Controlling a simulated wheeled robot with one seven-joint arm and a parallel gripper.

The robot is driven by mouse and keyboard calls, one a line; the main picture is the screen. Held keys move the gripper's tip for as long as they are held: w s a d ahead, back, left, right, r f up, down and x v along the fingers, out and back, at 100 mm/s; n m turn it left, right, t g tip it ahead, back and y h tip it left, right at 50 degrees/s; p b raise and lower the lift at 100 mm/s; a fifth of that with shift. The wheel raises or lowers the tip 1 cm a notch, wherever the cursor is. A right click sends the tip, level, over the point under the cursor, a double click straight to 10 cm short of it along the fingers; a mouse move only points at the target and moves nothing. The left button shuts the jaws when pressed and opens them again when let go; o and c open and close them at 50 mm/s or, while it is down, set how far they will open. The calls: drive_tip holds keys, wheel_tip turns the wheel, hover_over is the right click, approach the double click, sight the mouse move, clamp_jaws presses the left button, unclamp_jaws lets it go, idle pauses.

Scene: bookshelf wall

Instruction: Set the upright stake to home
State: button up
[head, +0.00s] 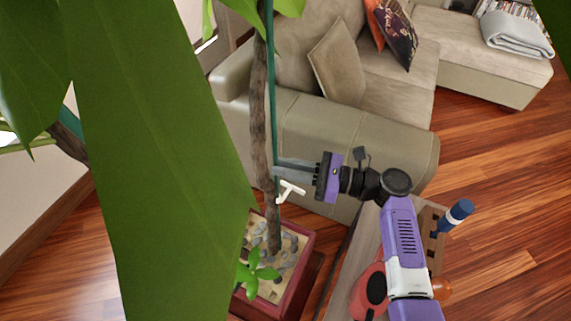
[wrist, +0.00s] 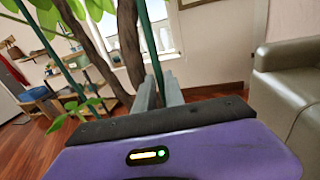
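The upright stake (head: 275,120) is a thin green rod running beside the brown plant trunk (head: 260,130). It also shows in the wrist view (wrist: 149,40), passing down between my fingers. My gripper (head: 280,168) reaches in from the right with its grey fingers at the stake. In the wrist view my fingers (wrist: 160,92) stand close on both sides of the stake, with little or no gap. A white T-shaped piece (head: 290,189) sits just below my fingers. The stake's foot is hidden or hard to make out near the pot (head: 298,270).
A second green stake (wrist: 45,45) leans at the left. Large leaves (head: 150,160) block much of the head view. A beige sofa (head: 350,140) stands behind my gripper. A wooden stand (head: 345,285) at lower right holds a blue-handled tool (head: 458,214) and a red item (head: 369,292).

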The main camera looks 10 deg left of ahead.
drive_tip(key=o, duration=0.3)
drive_tip(key=shift+f, duration=0.25)
drive_tip(key=shift+o, duration=0.2)
drive_tip(key=shift+r, duration=0.1)
